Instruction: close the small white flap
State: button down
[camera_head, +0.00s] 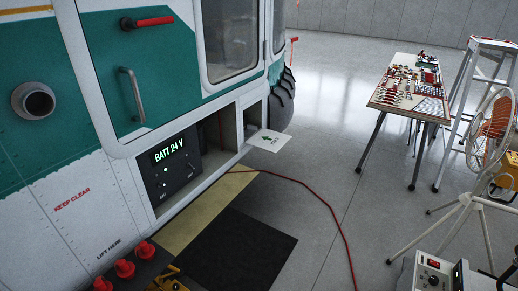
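The small white flap (270,140) stands open on the side of the white and green helicopter or vehicle body (85,190). It sticks out nearly level from the lower edge of a small open compartment (253,116). A small dark green mark shows on its upper face. The flap's outer edge hangs over the grey floor, and nothing touches it. My gripper is not in view.
A black panel reading "BATT 24 V" (170,165) sits left of the flap. A red cable (335,215) runs over the floor beside a black mat (238,250). A tool table (412,88), a ladder (470,70) and a fan (490,130) stand right.

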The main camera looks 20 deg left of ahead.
aim_at(272, 141)
jog(key=i+j+u, duration=0.1)
jog(key=i+j, duration=0.8)
jog(key=i+l+u, duration=0.1)
jog(key=i+l, duration=1.15)
jog(key=i, duration=0.1)
